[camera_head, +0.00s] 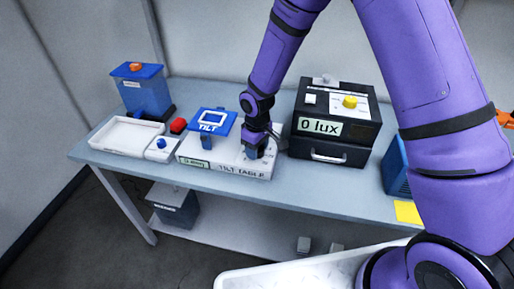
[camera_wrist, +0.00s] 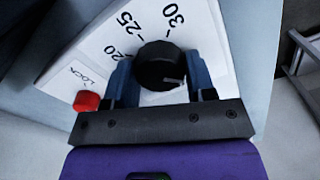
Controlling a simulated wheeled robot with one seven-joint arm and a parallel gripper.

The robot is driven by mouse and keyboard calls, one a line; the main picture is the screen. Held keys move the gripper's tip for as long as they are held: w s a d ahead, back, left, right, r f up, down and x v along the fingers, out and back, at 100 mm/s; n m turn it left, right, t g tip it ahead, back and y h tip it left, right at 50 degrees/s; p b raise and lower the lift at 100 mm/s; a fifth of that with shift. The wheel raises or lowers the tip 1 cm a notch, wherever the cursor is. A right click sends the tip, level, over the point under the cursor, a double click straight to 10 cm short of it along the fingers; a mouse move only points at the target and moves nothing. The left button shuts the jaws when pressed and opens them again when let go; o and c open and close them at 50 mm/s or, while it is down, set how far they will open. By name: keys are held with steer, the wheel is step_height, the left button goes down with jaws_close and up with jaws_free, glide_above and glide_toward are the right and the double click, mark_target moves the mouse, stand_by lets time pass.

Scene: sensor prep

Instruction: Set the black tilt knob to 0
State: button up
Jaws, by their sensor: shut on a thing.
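The black tilt knob (camera_wrist: 158,66) sits between the two blue fingers of my gripper (camera_wrist: 161,78) in the wrist view, and the fingers are shut on its sides. A pale mark on the knob lies toward its lower right, near the right finger. Printed numbers -30, -25 and -20 show around the knob's far and left sides; no 0 is visible. In the head view my gripper (camera_head: 257,150) is over the right part of the white tilt table base (camera_head: 222,168) and hides the knob. The blue tilt plate (camera_head: 210,122) stands on the base's left; its small display is unreadable.
A red lock button (camera_wrist: 87,101) is left of the knob. A black lux box (camera_head: 322,144) reading 0 lux stands close right of my gripper. A white tray (camera_head: 118,141), a blue container (camera_head: 146,92) and a red button (camera_head: 178,126) are at the left.

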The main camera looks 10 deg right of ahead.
steer(key=o, duration=0.9)
steer(key=shift+r, duration=0.1)
step_height(320, 180, up, 11)
steer(key=shift+f, duration=0.2)
